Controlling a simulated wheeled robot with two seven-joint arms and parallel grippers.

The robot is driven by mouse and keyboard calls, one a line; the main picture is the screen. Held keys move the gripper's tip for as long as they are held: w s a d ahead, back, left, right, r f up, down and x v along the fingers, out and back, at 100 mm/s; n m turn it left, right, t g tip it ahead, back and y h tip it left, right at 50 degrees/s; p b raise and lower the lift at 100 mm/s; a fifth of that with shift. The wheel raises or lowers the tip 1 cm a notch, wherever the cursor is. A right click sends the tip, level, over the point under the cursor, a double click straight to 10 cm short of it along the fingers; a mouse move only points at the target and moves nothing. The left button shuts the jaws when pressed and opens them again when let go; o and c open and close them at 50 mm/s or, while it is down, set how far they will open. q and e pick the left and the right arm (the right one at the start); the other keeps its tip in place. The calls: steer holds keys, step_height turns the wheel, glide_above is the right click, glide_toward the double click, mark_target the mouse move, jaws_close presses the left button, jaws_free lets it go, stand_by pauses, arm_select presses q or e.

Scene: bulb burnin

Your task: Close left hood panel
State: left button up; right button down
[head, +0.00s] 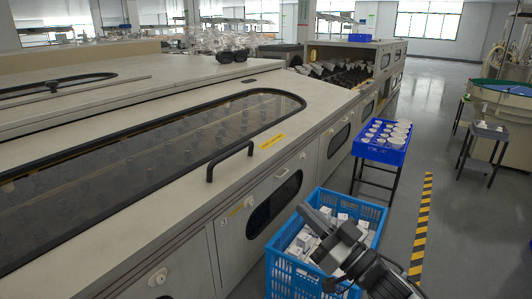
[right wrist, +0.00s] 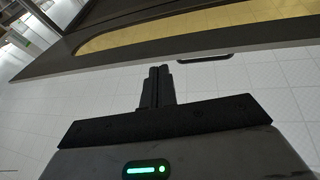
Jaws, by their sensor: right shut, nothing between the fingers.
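A long pale hood panel (head: 290,118) with a dark framed window (head: 150,140) covers the top of the near machine. It looks down flat, with no clear gap along its front edge. Its black bar handle (head: 230,160) stands near that edge. I cannot tell for certain that this is the left panel. In the right wrist view, a dark panel edge with a yellowish window (right wrist: 190,30) and a small dark handle (right wrist: 205,57) crosses the top. My right gripper (head: 318,222) is shut and empty, over the blue crate and apart from the handle. My left gripper is not in view.
A blue crate (head: 280,271) of white boxes stands beside the machine, beneath my right gripper. A blue tray (head: 378,152) with white round pieces sits on a stand behind it. Another windowed panel (head: 110,85) lies farther back. The floor (head: 450,130) to the right has free room.

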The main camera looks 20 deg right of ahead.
mark_target(275, 154)
step_height(275, 154, up, 8)
steer(key=w+d+n+g+y, duration=0.1)
steer(key=n+y, duration=0.3)
steer(key=y, duration=0.1)
steer(key=w+a, duration=0.1)
steer(key=w, duration=0.1)
steer(key=w+a+r+p, duration=0.1)
steer(key=w+a, duration=0.1)
steer(key=w, duration=0.1)
steer(key=w+a+r+p, duration=0.1)
steer(key=w+a, duration=0.1)
steer(key=shift+w+a+r, duration=0.1)
steer(key=shift+w, duration=0.05)
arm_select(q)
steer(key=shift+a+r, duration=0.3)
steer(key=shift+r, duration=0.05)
arm_select(e)
steer(key=shift+a+f, duration=0.1)
steer(key=shift+f, duration=0.6)
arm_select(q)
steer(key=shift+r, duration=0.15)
